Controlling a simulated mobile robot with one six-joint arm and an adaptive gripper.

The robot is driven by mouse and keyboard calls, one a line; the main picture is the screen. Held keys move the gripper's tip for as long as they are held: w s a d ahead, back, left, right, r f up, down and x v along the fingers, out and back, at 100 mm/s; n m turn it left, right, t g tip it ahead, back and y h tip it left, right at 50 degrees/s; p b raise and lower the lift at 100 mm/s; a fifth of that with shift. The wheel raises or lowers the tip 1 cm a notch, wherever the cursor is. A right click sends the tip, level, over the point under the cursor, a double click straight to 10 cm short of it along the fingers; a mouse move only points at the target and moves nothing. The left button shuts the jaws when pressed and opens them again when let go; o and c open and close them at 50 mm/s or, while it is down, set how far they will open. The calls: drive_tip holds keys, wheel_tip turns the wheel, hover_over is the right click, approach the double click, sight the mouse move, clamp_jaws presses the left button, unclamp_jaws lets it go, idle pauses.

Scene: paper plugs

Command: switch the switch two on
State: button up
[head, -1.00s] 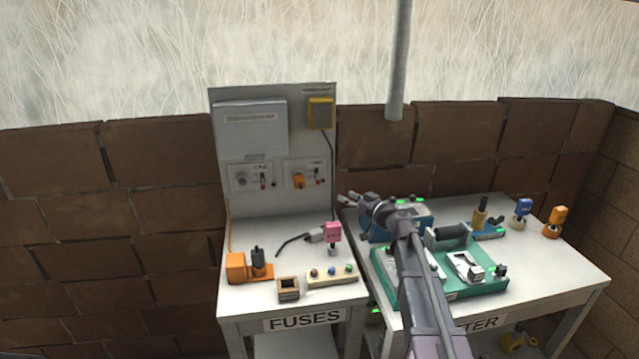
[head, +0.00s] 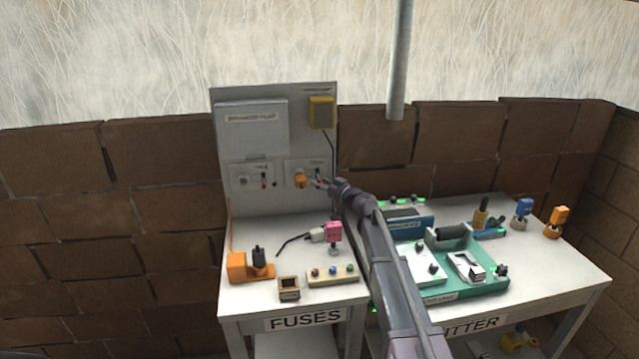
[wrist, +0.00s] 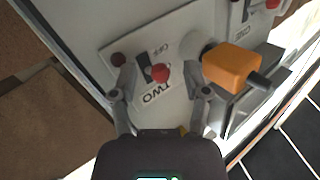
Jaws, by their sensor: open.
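I cannot tell for sure which way the lever is set. A dark red lamp (wrist: 118,60) is on the plate near my left finger. My gripper (wrist: 163,88) is open, its fingers on either side of the red knob, with nothing held. In the head view my gripper (head: 322,184) is at the right part of the plate and partly hides the switch.
An orange plug (wrist: 232,66) sticks out of the panel close to my right finger; it also shows in the head view (head: 300,180). The switch one plate (head: 250,176) is to its left. A yellow box (head: 321,113) is above. The fuses table (head: 235,295) holds several small parts below.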

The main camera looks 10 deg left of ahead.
drive_tip(key=shift+w+a, duration=0.3)
drive_tip(key=shift+a, duration=0.05)
clamp_jaws()
